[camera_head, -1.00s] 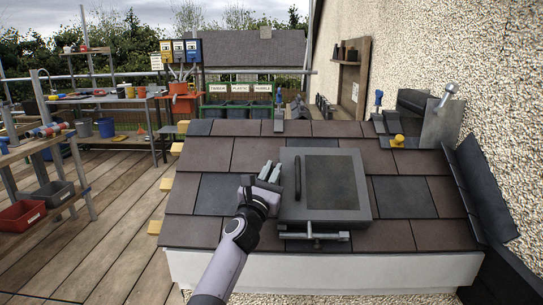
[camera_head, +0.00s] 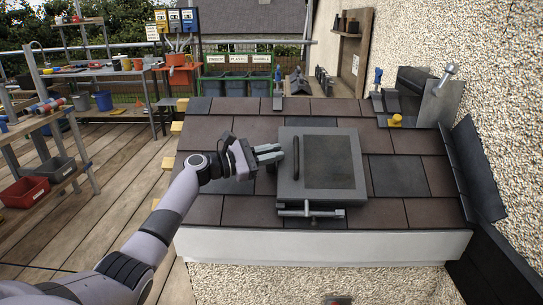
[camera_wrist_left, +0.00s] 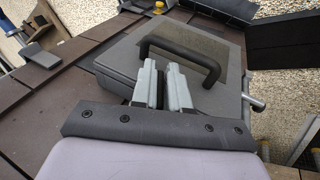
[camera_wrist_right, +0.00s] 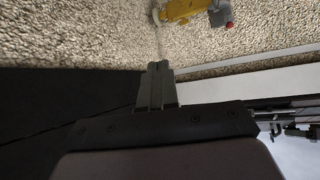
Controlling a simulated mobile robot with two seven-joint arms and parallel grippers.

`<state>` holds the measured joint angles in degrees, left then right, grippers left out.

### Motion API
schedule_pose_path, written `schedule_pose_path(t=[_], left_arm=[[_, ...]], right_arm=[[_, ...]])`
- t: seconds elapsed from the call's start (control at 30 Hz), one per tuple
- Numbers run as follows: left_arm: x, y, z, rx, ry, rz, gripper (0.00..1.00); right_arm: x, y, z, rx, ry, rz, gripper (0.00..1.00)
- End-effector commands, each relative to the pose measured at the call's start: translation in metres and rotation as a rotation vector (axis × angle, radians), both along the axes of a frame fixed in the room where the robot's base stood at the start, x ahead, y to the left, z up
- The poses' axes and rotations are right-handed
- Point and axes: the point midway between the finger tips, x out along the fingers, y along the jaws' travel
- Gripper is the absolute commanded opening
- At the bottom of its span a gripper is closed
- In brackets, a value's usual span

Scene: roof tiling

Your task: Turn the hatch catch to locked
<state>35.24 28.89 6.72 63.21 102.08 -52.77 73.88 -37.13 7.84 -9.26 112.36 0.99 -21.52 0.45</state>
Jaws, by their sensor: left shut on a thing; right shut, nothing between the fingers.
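The grey hatch (camera_head: 350,192) lies closed on the tiled roof, with a dark arched handle (camera_head: 296,158) on its lid. A metal bar (camera_head: 310,212) with a short upright piece runs along its front edge; it looks like the catch. Its end also shows in the left wrist view (camera_wrist_left: 256,103). My left gripper (camera_head: 281,152) is at the hatch's left side, close to the handle. In the left wrist view its fingers (camera_wrist_left: 157,86) are shut with a dark strip between them; what that belongs to is hidden. My right gripper (camera_wrist_right: 157,82) is shut and empty, away from the hatch.
Brown and dark tiles (camera_head: 230,155) surround the hatch. A yellow piece (camera_head: 396,121) and a blue-handled tool (camera_head: 378,77) are on the upper right of the roof. A rough wall (camera_head: 470,50) bounds the right side. Wooden decking (camera_head: 110,190) is open at left.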

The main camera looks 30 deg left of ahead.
Motion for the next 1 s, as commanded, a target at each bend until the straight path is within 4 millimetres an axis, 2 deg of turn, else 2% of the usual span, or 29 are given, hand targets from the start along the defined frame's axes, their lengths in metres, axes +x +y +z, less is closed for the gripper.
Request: schedule_pose_path(t=[0.4,1.0], left_arm=[[0.0001,-0.0011,0.0009,0.138,0.080,-0.243,0.00],[-0.0008,-0.0029,0.0010,0.191,0.112,-0.338,0.00]], right_arm=[[0.0019,0.0058,-0.0104,0.012,0.002,0.012,0.00],[0.0049,0.0062,-0.0117,0.015,-0.002,0.013,0.00]])
